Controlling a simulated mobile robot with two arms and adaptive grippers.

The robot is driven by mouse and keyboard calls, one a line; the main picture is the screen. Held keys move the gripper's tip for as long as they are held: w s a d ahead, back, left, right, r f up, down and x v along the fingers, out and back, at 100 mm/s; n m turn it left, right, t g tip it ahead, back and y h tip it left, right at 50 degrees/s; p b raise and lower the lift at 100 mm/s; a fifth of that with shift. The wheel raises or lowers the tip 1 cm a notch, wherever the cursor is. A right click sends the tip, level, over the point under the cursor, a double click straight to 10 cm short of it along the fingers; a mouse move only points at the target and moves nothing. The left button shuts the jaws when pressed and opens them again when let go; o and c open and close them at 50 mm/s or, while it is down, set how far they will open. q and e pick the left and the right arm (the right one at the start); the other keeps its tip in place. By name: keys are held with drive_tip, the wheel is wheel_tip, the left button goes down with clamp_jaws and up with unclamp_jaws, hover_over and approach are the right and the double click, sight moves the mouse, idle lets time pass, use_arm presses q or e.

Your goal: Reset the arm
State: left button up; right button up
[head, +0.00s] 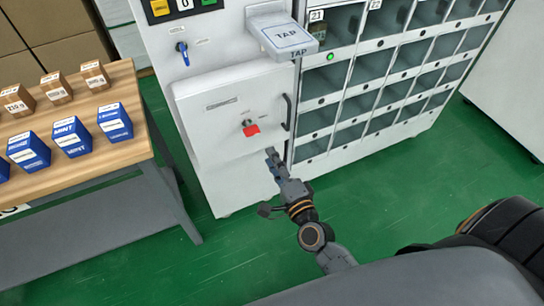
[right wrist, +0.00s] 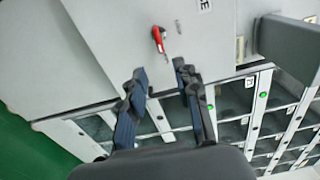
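My right gripper (head: 272,158) is in front of the white vending machine (head: 238,180), near the lower right corner of its panel door. In the right wrist view its two fingers (right wrist: 160,72) stand apart with nothing held between them. The panel door (head: 215,108) looks shut. It carries a red key or knob (head: 250,129), which also shows in the right wrist view (right wrist: 158,36), beyond the fingertips. A dark handle (head: 287,112) is on the door's right edge, close above the gripper. I cannot tell whether the gripper touches the machine. My left gripper is not in view.
A TAP reader (head: 285,35) juts out above the door. A wooden table (head: 85,165) with blue and brown boxes stands left. Green floor (head: 400,185) is clear.

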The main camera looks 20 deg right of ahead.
drive_tip(key=shift+f, duration=0.1)
drive_tip(key=s+a+f+n+g+y+p, duration=0.1)
drive_tip(key=s+f+n+g, duration=0.35)
drive_tip(key=f, duration=0.85)
drive_tip(key=s+a+f+n+g+p, duration=0.1)
drive_tip(key=s+f+n+g, duration=0.35)
drive_tip(key=f, duration=0.95)
drive_tip(key=s+d+f+n+g, duration=0.2)
drive_tip(key=s+f, duration=0.3)
drive_tip(key=s, duration=0.5)
drive_tip(key=s+d+f+n+g+h+p, duration=0.1)
drive_tip(key=s+f+n, duration=0.4)
drive_tip(key=s, duration=0.5)
drive_tip(key=s+d+f+n+g+p, duration=0.1)
drive_tip(key=s+d+f+n+g, duration=0.3)
drive_tip(key=s, duration=0.6)
wheel_tip(320, 180, down, 2)
drive_tip(key=shift+s+g+h, duration=0.25)
drive_tip(key=shift+g+h, duration=0.05)
drive_tip(key=shift+g, duration=0.2)
drive_tip(key=shift+a, duration=0.1)
